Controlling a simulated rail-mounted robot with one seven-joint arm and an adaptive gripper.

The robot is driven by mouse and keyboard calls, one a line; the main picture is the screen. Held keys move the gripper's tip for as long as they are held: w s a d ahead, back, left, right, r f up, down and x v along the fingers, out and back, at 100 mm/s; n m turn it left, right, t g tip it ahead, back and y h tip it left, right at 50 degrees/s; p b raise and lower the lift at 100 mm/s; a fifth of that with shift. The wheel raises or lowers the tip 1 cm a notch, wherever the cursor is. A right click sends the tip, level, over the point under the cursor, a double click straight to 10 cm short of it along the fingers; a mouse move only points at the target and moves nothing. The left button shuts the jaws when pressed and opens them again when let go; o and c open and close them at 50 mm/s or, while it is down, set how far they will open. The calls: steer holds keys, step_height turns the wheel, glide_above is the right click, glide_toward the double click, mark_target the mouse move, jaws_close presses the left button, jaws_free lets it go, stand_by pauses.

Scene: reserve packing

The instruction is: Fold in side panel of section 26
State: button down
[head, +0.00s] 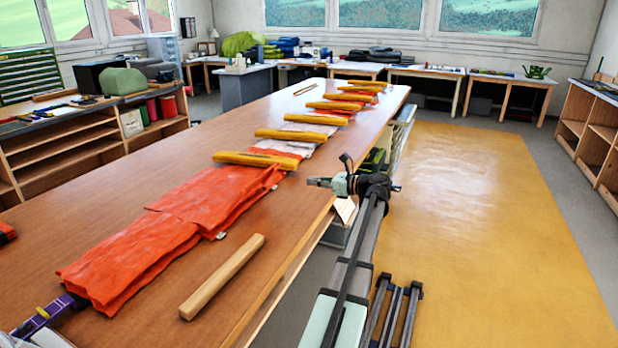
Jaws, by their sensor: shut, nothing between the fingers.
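A long strip of orange fabric (190,222) lies lengthwise on the wooden table. Its near part is bare of bars and lies in overlapping layers, with loose edges along both sides. Farther back, pale and orange stretches of the strip show between several yellow bars (256,160) laid across it. No section number is legible, so I cannot tell which part is section 26 or its side panel. My gripper (312,181) is shut and empty. It appears above the table's right edge, to the right of the nearest yellow bar, apart from the fabric.
A loose wooden bar (222,276) lies on the table to the right of the near fabric. A purple strap-like item (42,318) is at the fabric's near end. Crates stand below the table's right edge.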

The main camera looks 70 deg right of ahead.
steer(key=w+d+r+p, duration=0.1)
steer(key=w+p, duration=0.1)
steer(key=w, duration=0.9)
steer(key=shift+d+r, duration=0.2)
steer(key=shift+r, duration=0.05)
steer(key=shift+s+p, duration=0.1)
steer(key=shift+p, duration=0.2)
